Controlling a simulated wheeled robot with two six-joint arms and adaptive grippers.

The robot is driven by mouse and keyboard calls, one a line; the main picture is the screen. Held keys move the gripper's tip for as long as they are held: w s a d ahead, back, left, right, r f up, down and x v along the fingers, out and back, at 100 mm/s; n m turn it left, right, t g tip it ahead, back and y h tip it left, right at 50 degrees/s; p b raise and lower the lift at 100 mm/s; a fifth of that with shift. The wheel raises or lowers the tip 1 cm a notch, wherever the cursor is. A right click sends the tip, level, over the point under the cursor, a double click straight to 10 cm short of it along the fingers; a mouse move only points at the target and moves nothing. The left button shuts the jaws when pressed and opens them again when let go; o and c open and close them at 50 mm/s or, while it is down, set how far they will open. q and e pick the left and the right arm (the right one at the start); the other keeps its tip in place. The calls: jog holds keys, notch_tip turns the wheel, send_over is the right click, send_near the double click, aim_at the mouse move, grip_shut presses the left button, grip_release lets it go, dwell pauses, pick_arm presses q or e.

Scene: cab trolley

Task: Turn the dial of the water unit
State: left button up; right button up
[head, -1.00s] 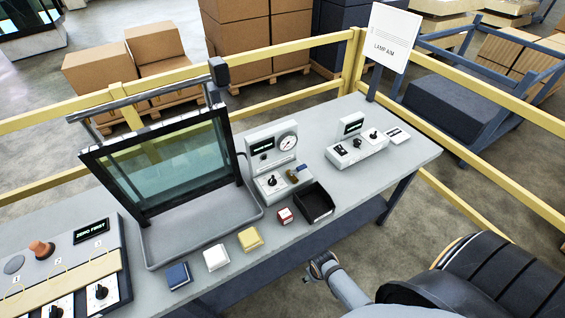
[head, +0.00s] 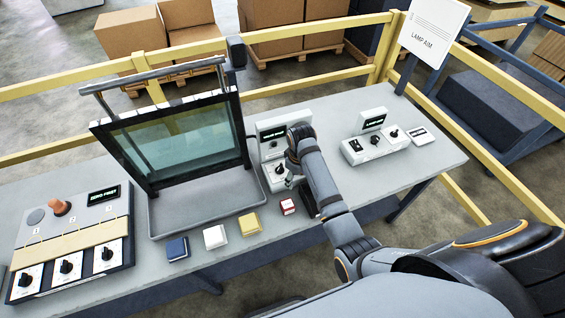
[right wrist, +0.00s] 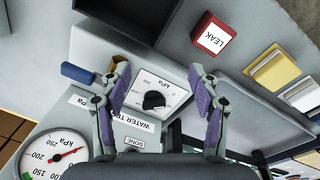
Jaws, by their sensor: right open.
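The water unit (head: 268,128) stands on the grey bench, right of the glass tank, partly hidden by my right arm. In the right wrist view its dial (right wrist: 154,99) is a black knob on a white kPa-marked plate, beside a label reading "WATER T…". The unit's round kPa gauge (right wrist: 52,158) is at lower left. My right gripper (right wrist: 158,70) is open and empty, its two purple-padded fingers on either side of the dial plate in this view. Whether they touch the unit, I cannot tell. In the head view the right gripper (head: 290,182) is at the unit's front. My left gripper is out of view.
Close by are a blue knob (right wrist: 77,73), a brass fitting (right wrist: 119,64), a dark bin (right wrist: 130,18) and a red LEAK block (right wrist: 212,34). The glass tank (head: 180,140) is left, a lamp unit (head: 375,144) right. Yellow rails run behind the bench.

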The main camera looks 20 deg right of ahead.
aim_at(280, 167)
jog(key=w+a+r+n+g, duration=0.1)
jog(key=w+a+r+n, duration=0.25)
jog(key=w+r, duration=0.4)
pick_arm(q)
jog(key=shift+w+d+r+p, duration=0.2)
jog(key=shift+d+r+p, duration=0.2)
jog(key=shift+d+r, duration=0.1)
pick_arm(e)
jog(key=f, duration=1)
jog(key=shift+w+d+f, duration=0.2)
jog(key=shift+w+f, duration=0.2)
jog(key=c, duration=1.2)
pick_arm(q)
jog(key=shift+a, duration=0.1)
pick_arm(e)
jog(key=shift+o, duration=0.2)
